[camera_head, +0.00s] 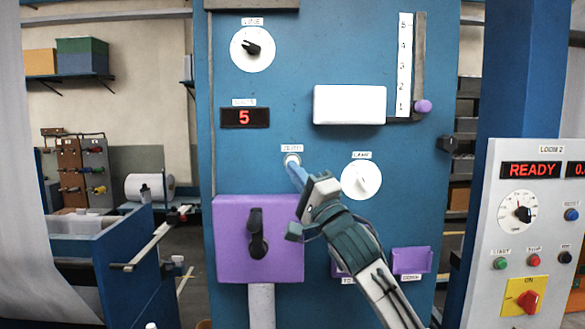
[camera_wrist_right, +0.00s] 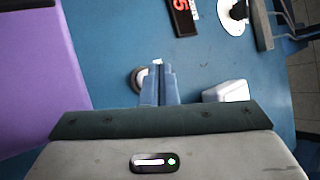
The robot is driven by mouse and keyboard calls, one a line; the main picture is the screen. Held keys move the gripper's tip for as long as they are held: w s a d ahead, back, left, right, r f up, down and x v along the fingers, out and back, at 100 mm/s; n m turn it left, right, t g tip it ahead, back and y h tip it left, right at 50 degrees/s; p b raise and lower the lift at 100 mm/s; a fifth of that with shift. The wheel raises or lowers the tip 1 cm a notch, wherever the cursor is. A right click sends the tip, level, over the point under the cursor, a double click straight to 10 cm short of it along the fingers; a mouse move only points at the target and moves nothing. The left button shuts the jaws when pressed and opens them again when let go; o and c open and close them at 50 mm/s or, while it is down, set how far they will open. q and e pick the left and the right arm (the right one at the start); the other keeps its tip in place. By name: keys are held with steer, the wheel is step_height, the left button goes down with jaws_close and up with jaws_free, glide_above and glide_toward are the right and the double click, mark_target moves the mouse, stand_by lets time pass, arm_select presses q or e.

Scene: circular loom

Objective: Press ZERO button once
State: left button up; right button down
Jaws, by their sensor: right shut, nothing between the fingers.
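The ZERO button (camera_head: 291,160) is a small round button in a pale ring on the blue panel, under the ZERO label (camera_head: 292,148). My right gripper (camera_head: 293,168) is shut and empty, and its blue fingertips overlap the lower part of the button. In the right wrist view the shut fingers (camera_wrist_right: 158,75) cover much of the button's ring (camera_wrist_right: 138,80). I cannot tell whether the tips touch the button or whether it is pushed in. The red display (camera_head: 245,118) above left reads 5. My left gripper is not in view.
A purple box (camera_head: 228,240) with a black handle juts out below left of the button. The LAMP knob (camera_head: 361,180) is close on the right. A white box (camera_head: 349,104) and a slider (camera_head: 423,106) are above right. The LOOM 2 panel (camera_head: 540,220) stands far right.

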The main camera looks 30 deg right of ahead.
steer(key=s, duration=0.1)
steer(key=s+a, duration=0.1)
steer(key=shift+s+a+b, duration=0.3)
steer(key=shift+s+b, duration=0.05)
steer(key=shift+b, duration=0.05)
stand_by(0.6)
